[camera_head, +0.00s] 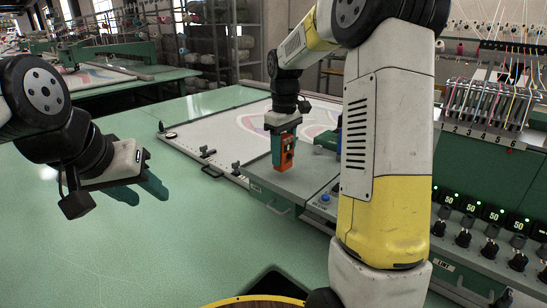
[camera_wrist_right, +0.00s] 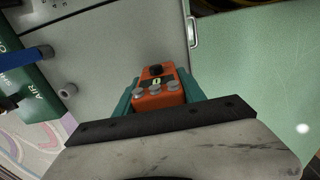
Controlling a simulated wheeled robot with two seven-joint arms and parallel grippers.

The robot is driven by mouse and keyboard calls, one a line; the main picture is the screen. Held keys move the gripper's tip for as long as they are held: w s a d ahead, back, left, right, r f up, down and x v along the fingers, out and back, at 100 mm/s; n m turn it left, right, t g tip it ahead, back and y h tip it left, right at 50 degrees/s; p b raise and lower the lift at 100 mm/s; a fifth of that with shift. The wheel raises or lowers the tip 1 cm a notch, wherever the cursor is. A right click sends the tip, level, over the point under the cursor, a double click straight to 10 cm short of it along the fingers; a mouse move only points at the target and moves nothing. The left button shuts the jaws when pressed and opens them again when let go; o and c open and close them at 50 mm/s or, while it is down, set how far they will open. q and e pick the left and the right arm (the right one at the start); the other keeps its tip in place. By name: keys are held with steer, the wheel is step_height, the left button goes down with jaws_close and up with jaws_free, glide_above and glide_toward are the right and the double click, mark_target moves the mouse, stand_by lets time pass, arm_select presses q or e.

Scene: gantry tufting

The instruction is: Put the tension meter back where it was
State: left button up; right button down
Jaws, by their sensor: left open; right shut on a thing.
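The orange tension meter (camera_head: 284,155) is held in my right gripper (camera_head: 283,135), above the front edge of the grey machine bed. My left gripper (camera_head: 145,187) is open and empty over the green table at the left.
The green table (camera_head: 200,250) has wide free room. A white frame with patterned fabric (camera_head: 235,125) lies behind the meter. A control panel with lit displays and knobs (camera_head: 490,215) and a thread head (camera_head: 495,100) stand at the right. A drawer handle (camera_wrist_right: 193,31) is near the meter.

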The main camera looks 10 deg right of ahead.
steer(key=shift+f, duration=1.1)
steer(key=shift+f, duration=0.2)
steer(key=c, duration=0.7)
jaws_free()
steer(key=shift+r, duration=0.15)
